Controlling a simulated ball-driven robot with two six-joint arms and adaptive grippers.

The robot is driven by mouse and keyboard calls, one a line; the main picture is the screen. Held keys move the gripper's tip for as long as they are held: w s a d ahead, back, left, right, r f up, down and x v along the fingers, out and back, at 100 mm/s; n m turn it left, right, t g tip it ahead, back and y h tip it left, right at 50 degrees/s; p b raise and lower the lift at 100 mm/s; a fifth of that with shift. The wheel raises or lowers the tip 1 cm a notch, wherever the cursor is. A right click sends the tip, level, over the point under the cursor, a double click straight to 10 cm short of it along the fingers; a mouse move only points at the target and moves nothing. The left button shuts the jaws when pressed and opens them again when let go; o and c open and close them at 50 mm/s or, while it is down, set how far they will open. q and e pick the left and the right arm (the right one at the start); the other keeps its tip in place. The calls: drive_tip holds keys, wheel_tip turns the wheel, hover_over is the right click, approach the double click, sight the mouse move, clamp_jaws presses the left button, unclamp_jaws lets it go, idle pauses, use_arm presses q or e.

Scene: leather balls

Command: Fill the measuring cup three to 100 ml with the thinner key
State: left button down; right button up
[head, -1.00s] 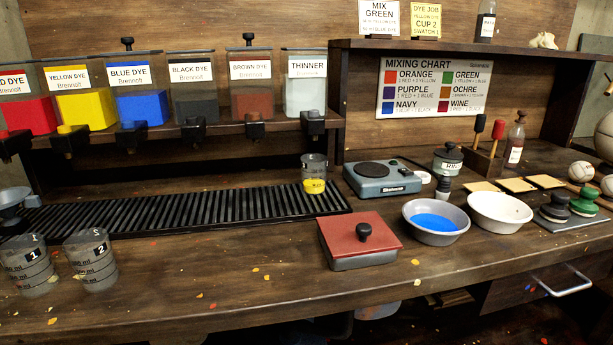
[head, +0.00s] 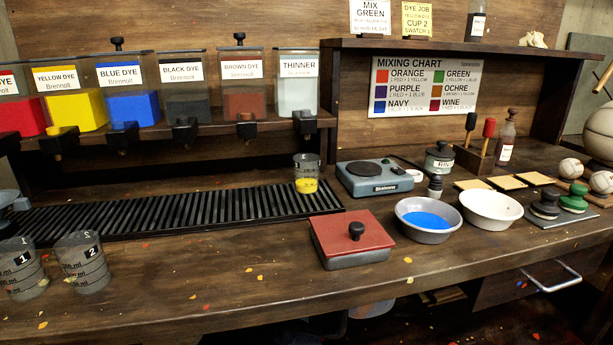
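A clear measuring cup (head: 306,172) with yellow in its lower part stands at the right end of the black slatted rack, below the thinner container. Its number is not readable. The thinner container (head: 297,95) is clear with pale contents and a white label, at the right end of the dispenser row. Its dark key (head: 305,123) sits at the shelf's front edge, above the cup; whether it is turned cannot be told. Measuring cups 1 (head: 22,270) and 2 (head: 83,262) stand at the front left and look empty. Neither of my grippers is in view.
Red, yellow, blue, black and brown dye containers (head: 240,90) fill the shelf to the left. The slatted rack (head: 170,212) runs below. A red-lidded box (head: 350,240), a blue-filled bowl (head: 427,220), a white bowl (head: 490,210) and a scale (head: 374,180) stand to the right.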

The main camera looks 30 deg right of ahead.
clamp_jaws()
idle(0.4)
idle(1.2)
